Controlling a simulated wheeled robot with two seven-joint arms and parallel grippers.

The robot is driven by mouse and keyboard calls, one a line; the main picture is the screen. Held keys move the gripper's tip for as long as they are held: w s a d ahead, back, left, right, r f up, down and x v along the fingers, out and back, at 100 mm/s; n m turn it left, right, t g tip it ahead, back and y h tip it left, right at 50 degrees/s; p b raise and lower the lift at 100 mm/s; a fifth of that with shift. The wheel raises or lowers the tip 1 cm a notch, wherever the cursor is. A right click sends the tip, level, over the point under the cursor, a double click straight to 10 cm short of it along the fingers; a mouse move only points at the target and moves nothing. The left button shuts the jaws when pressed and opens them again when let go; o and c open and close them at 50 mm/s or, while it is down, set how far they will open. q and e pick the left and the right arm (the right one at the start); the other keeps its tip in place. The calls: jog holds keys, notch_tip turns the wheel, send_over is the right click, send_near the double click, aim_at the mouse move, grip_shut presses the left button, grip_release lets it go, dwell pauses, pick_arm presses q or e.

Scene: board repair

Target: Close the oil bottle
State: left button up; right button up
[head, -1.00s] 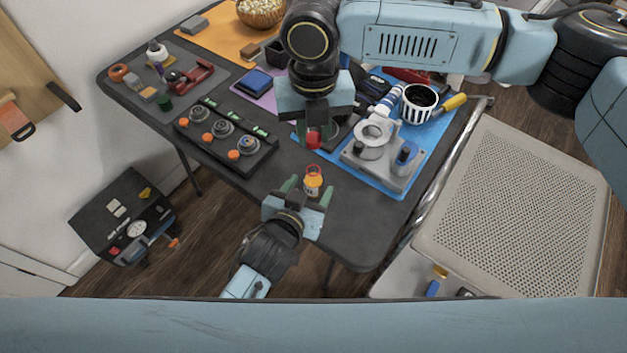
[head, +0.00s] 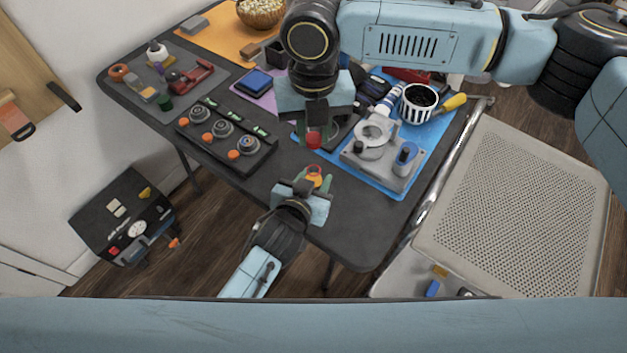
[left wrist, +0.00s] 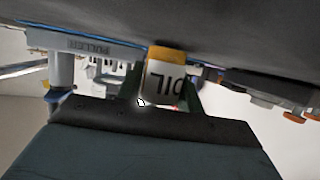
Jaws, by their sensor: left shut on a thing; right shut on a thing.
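The oil bottle (head: 314,170), small with an orange top part and a red ring at its mouth, stands near the table's front edge. My left gripper (head: 314,182) is shut on it from the front and hides its lower part. In the left wrist view the bottle (left wrist: 166,82) shows between the fingers with its "OIL" label upside down. My right gripper (head: 315,132) points down above and slightly behind the bottle, shut on a red cap (head: 314,140). In the head view a gap shows between cap and bottle mouth.
A grey fixture (head: 373,150) stands on a blue mat (head: 400,188) to the right, near a striped cup (head: 418,104). A black panel with dials (head: 228,137) lies to the left. The table (head: 345,220) is bare around the bottle's right side.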

pick_arm(q)
grip_shut()
pick_arm(e)
jog(key=shift+f, duration=2.5)
jog(key=shift+f, duration=0.1)
jog(key=shift+f, duration=0.8)
jog(key=shift+f, duration=0.55)
